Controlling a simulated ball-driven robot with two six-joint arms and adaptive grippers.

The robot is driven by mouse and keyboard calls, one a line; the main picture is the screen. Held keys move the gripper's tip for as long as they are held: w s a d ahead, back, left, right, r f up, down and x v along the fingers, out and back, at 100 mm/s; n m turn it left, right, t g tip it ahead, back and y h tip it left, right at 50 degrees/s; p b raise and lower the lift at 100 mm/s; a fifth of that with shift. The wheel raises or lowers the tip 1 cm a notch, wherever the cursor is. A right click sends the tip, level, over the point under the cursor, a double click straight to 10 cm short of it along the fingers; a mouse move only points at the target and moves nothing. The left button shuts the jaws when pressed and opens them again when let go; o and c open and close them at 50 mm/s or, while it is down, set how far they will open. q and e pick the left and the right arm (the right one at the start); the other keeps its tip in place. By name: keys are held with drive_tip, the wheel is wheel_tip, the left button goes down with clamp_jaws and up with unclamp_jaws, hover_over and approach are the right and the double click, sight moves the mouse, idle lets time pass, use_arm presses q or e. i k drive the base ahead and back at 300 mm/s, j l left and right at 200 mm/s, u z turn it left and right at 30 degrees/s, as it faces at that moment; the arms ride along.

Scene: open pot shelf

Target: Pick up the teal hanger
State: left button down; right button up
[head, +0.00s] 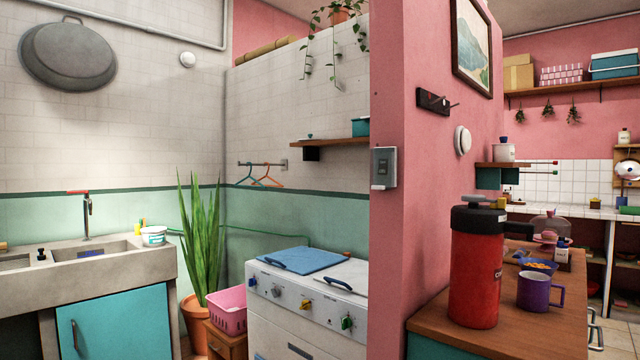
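The teal hanger (246,179) hangs from a short rail (262,163) on the tiled wall, left of the middle in the head view. An orange hanger (268,180) hangs from the same rail just to its right. The two hangers look close together, and I cannot tell whether they touch. Neither of my grippers is in view.
Below the hangers stands a white stove-like appliance (300,312) with a blue board (301,259) on top. A tall potted plant (203,235) and pink basket (229,312) stand left of it. A pink wall (420,190) and wooden counter (545,312) are at right.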

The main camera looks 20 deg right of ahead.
sight(262, 186)
drive_tip(key=z, duration=0.15)
drive_tip(key=i+j+u, duration=0.1)
drive_tip(key=i+u, duration=0.4)
drive_tip(key=i, duration=0.6)
